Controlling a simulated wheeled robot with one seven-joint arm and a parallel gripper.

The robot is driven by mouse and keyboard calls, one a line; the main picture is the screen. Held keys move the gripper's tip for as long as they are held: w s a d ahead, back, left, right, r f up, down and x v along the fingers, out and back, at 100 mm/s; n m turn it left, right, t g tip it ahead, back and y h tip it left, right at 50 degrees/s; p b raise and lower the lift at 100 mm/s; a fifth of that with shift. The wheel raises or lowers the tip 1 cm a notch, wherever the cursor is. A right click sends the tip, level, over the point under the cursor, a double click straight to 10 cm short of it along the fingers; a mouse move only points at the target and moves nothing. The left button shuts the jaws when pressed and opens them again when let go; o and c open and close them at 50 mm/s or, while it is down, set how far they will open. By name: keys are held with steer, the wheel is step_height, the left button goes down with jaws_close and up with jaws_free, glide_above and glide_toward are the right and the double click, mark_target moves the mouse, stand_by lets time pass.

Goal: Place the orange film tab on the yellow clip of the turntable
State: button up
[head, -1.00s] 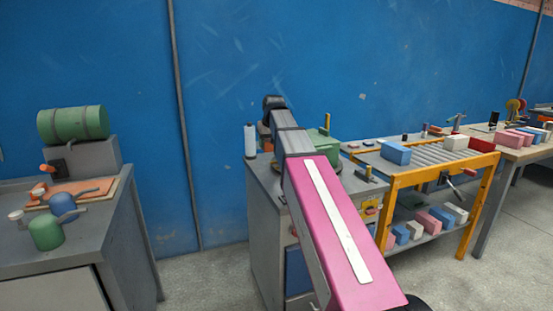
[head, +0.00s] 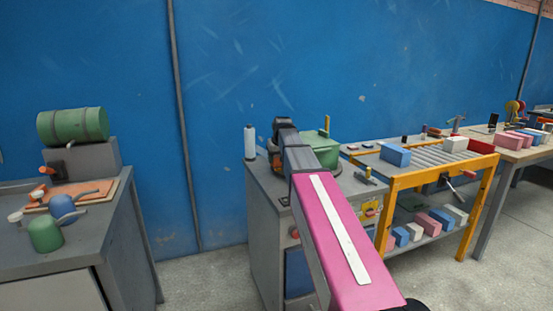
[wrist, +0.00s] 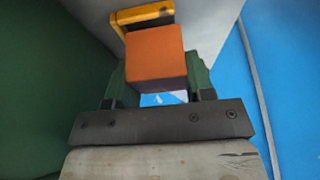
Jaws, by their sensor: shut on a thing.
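The orange film tab (wrist: 155,55) is a blocky orange piece in the wrist view. My gripper (wrist: 158,75) is shut on it, with a green finger on each side. A yellow clip (wrist: 146,15) shows just beyond the tab, partly covered by it. I cannot tell whether tab and clip touch. In the head view my arm hides the tab and my fingers.
An orange-framed roller table (head: 440,172) with several blocks stands to the right. A grey bench (head: 75,235) is at left.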

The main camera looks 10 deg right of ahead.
steer(key=shift+f, duration=0.6)
steer(key=o, duration=1)
steer(key=shift+r, duration=0.1)
steer(key=shift+r, duration=0.3)
steer(key=v, duration=1.2)
steer(key=shift+w+r, duration=0.1)
steer(key=shift+r, duration=0.2)
